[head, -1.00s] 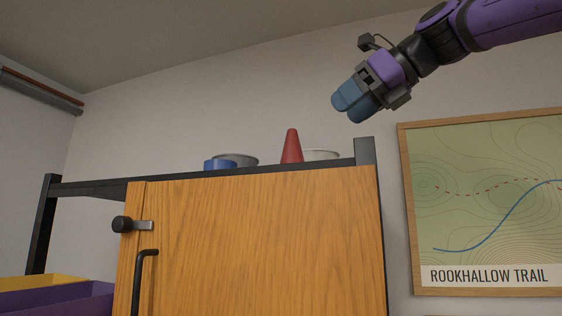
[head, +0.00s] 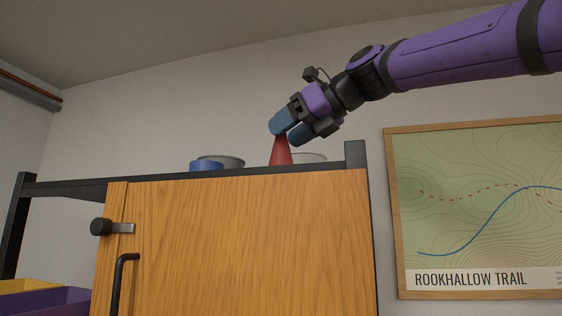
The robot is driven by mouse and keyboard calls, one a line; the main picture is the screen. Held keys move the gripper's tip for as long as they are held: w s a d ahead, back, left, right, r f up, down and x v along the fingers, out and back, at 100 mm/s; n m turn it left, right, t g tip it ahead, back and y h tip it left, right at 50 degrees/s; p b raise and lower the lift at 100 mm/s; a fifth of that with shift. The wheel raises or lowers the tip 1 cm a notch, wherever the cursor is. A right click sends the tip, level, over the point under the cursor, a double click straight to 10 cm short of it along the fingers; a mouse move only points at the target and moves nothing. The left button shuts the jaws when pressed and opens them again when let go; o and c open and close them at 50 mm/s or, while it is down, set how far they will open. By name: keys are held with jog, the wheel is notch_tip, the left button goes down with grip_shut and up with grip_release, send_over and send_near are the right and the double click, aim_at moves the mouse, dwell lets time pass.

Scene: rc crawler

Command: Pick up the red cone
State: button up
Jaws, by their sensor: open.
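The red cone (head: 280,153) stands upright on top of the wooden cabinet, behind the dark top rail. Its tip is hidden by one of my blue fingers. My gripper (head: 287,136) is open and comes down from the upper right at the cone's top. One finger overlaps the tip in the view and the other is just right of it. I cannot tell whether either finger touches the cone.
A dark post (head: 355,154) rises at the rail's right end. A framed map (head: 480,210) hangs on the wall.

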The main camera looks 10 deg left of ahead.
jog(key=shift+x, duration=1.1)
jog(key=c, duration=1)
jog(key=shift+r, duration=0.1)
